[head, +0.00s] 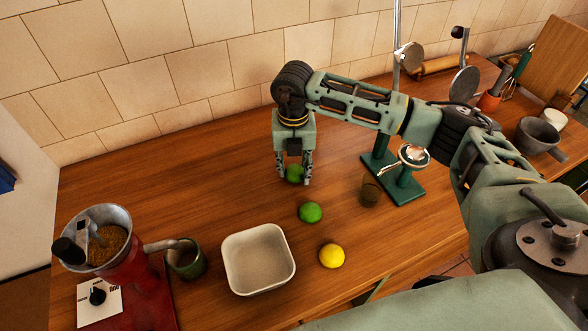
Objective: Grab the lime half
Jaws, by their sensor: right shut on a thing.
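My right gripper (294,182) points down over the wooden counter, with its fingers shut on a green lime half (294,173). The fingers partly cover it, so its cut face does not show, and I cannot tell whether it touches the counter. A second green lime piece (310,212) lies just in front of the gripper, apart from it. My left gripper is not in view.
A white square bowl (285,277) and a yellow lemon (332,256) are at the front. A dark green mug (187,262) and a red grinder (140,292) stand left. A green press stand (408,188) and small glass (370,193) are right. The back-left counter is clear.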

